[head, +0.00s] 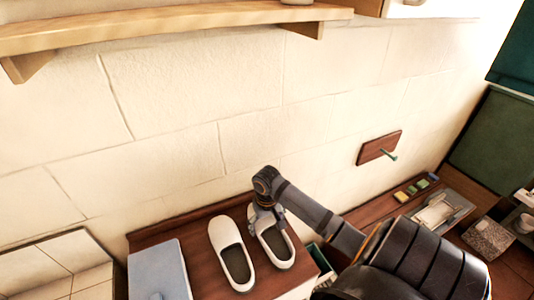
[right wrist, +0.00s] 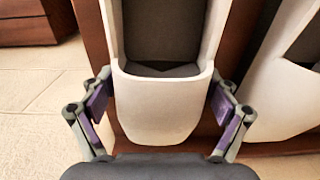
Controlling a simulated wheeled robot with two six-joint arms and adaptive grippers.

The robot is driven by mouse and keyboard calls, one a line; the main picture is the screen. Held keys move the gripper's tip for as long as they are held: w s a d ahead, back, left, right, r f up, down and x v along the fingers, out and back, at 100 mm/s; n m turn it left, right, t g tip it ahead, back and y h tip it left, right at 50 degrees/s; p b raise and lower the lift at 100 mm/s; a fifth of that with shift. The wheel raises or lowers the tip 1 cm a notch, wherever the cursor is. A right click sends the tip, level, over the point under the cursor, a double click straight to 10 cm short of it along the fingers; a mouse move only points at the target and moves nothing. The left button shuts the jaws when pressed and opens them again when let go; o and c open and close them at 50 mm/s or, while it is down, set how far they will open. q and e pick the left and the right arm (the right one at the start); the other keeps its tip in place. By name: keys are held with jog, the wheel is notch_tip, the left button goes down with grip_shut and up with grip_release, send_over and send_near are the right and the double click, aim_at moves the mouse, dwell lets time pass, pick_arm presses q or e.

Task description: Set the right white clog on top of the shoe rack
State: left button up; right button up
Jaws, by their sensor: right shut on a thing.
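The right white clog (head: 278,254) is at the right end of the brown wooden top of the shoe rack (head: 200,252), beside the left white clog (head: 231,256). My right gripper (head: 267,208) is shut on the right clog at its wall-side end. In the right wrist view the gripper (right wrist: 165,106) has its purple pads on both sides of the right clog (right wrist: 166,112), and the other clog (right wrist: 285,100) is at the right edge. I cannot tell whether the held clog touches the rack top or hangs just above it. My left gripper is not in view.
A light blue-grey flat box (head: 160,272) lies left of the clogs. A wooden wall shelf (head: 170,22) is above, and a wall plaque with a green peg (head: 379,148) is to the right. A wooden counter (head: 455,180) with small items stands at the right.

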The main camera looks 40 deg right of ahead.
aim_at(269, 220)
jog(key=shift+s+d, duration=0.1)
jog(key=shift+d, duration=0.15)
jog(key=shift+s, duration=0.2)
jog(key=shift+s+a, duration=0.15)
jog(key=o, duration=1.2)
jog(key=shift+r, duration=0.15)
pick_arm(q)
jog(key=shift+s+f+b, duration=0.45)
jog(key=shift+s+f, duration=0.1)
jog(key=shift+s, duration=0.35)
pick_arm(e)
notch_tip(269, 220, up, 12)
jog(key=shift+r, duration=0.1)
